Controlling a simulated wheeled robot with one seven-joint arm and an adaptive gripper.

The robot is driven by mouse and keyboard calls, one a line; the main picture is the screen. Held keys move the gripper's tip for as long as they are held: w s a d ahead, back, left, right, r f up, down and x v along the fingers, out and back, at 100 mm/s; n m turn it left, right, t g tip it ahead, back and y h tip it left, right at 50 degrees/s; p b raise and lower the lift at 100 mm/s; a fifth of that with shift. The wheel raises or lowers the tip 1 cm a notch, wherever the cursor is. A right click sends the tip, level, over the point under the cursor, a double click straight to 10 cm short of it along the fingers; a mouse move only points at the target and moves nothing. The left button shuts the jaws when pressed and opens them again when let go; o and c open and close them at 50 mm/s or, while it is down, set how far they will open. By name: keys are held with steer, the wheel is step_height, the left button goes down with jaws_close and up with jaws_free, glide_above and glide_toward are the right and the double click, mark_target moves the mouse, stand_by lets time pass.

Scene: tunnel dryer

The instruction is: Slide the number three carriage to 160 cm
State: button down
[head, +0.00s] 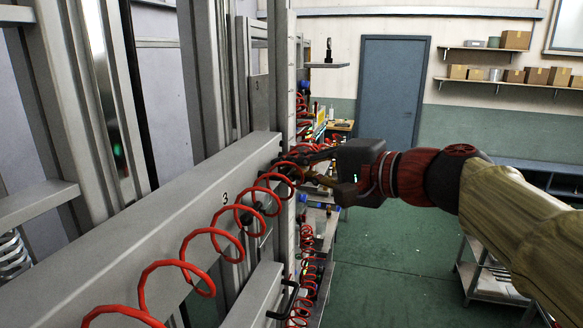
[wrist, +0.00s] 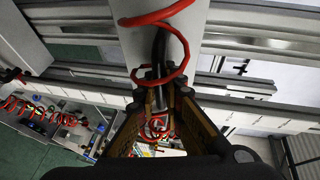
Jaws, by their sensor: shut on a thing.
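The number three carriage (head: 150,222) is a grey beam marked "3" in the head view. It runs from the lower left to an upright rail, and its pale end also shows in the wrist view (wrist: 165,40). My gripper (head: 290,170) is at the carriage's far end. In the wrist view my gripper (wrist: 158,92) has its fingers closed around a dark handle (wrist: 159,72) on the carriage, partly hidden by a red coil. A pale scale strip (head: 291,80) with marks stands on the upright; I cannot read its figures.
A red coiled hose (head: 213,229) hangs along the carriage and loops around my fingers. Another grey part with a black handle (head: 284,300) is below. A small shelf (head: 327,65) juts out above. A trolley (head: 490,272) stands at right; the green floor (head: 385,290) between is clear.

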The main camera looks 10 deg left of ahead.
steer(key=shift+w+f+b, duration=0.1)
steer(key=shift+f+b, duration=0.75)
steer(key=shift+f, duration=0.8)
steer(key=c, duration=2.4)
jaws_free()
steer(key=shift+f, duration=0.1)
steer(key=shift+o, duration=1)
steer(key=shift+d, duration=0.1)
steer(key=shift+r, duration=0.35)
steer(key=v, duration=1.2)
